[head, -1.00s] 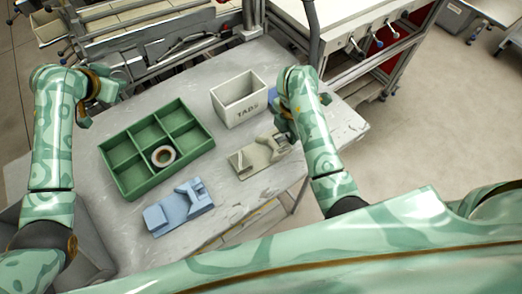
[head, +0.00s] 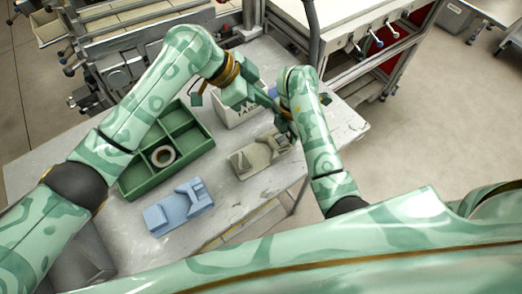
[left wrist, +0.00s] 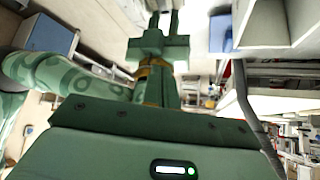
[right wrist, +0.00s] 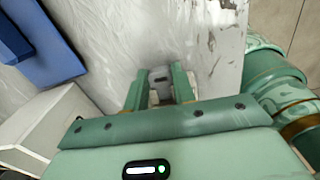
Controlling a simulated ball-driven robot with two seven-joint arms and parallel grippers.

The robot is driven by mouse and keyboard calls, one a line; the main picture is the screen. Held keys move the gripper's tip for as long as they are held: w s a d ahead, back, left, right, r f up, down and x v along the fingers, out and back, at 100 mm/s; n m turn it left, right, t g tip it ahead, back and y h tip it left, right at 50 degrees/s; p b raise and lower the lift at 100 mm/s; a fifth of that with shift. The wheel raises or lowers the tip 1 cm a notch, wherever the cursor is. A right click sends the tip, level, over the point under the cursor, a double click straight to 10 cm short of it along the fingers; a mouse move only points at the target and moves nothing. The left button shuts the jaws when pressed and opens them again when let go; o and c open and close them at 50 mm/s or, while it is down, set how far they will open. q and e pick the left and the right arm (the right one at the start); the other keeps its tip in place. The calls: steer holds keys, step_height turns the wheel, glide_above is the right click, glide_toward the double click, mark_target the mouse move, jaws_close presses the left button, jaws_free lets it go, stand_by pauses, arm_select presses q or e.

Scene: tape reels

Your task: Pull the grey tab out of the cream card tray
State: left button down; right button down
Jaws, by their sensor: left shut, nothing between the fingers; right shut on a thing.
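My right gripper (right wrist: 160,90) is shut on a small pale thing, which I take for the cream card tray (right wrist: 154,98). A light grey piece with a dark slot, likely the grey tab (right wrist: 160,74), shows between the fingertips; I cannot tell where the two meet. In the head view the right gripper (head: 288,126) hides what it holds. My left gripper (head: 268,99) is shut and empty, pointing at the right gripper from the left, close to it.
A cream dispenser (head: 250,160) and a blue dispenser (head: 178,211) stand on the table (head: 130,230). A green compartment tray (head: 140,184) holds a tape reel (head: 163,156). A white bin (head: 232,114) is partly hidden behind my left gripper. The front of the table is clear.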

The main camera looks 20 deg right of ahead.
arm_select(q)
glide_toward(267, 137)
steer(key=d+f, duration=0.2)
steer(key=d, duration=0.1)
steer(key=d+f, duration=0.1)
steer(key=d, duration=0.1)
steer(key=shift+s+f, duration=0.15)
steer(key=shift+s, duration=0.15)
steer(key=shift+f, duration=0.9)
stand_by(1.6)
steer(key=shift+s+a+f, duration=0.15)
steer(key=shift+a+f, duration=0.1)
steer(key=shift+f, duration=0.1)
arm_select(e)
steer(key=shift+r, duration=2.7)
arm_select(q)
steer(key=shift+r, duration=0.1)
steer(key=shift+d+r, duration=0.2)
steer(key=shift+r, duration=3.55)
steer(key=v, duration=1.2)
